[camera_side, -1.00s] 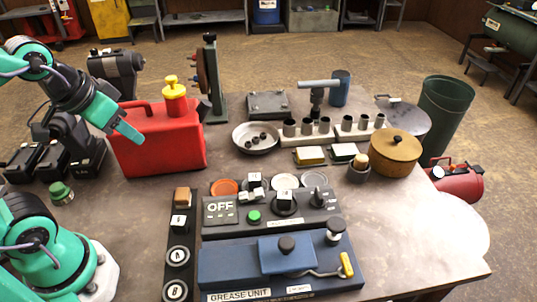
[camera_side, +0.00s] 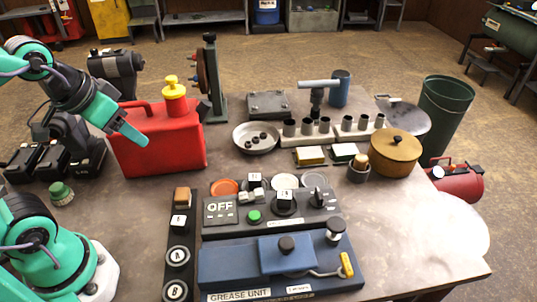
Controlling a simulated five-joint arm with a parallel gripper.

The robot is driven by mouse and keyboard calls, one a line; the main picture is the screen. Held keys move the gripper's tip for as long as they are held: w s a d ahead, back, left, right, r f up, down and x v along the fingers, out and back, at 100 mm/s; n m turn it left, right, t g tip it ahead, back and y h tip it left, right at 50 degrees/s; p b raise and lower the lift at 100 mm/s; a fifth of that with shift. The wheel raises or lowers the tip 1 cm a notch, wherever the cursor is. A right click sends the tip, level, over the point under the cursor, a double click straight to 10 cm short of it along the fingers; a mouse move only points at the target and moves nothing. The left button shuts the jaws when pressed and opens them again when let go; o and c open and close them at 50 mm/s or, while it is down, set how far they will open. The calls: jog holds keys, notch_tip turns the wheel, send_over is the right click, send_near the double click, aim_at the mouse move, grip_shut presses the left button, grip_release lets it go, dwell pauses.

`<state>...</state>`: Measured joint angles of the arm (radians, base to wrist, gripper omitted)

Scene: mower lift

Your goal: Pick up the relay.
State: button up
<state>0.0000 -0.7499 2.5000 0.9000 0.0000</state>
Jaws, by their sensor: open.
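My gripper (camera_side: 133,136) is at the left, with its teal tip in front of the red fuel can (camera_side: 165,150). It is open, and nothing shows held in it. I cannot tell for certain which thing is the relay. Small pale blocks (camera_side: 252,195) sit at the top of the dark control box marked OFF (camera_side: 222,213). A yellow-topped block (camera_side: 309,156) and a green block with a pale top (camera_side: 343,153) lie behind it, in front of the tube racks. My gripper is well to the left of all of these and touches none of them.
A blue grease unit (camera_side: 225,265) and a switch strip (camera_side: 179,235) fill the front. A metal bowl (camera_side: 245,130), a brown lidded pot (camera_side: 396,150) and a small cup (camera_side: 357,173) stand behind. The tabletop is bare at the right front.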

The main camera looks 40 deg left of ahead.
jog(key=n+g, duration=0.5)
jog(key=n, duration=0.1)
send_over(284, 194)
jog(key=f, duration=1.1)
jog(key=shift+s+a, duration=0.15)
jog(key=shift+a, duration=0.15)
jog(key=shift+d+f+n+g, duration=0.3)
jog(key=shift+d+f, duration=0.1)
jog(key=shift+f, duration=1.25)
jog(key=shift+f, duration=0.1)
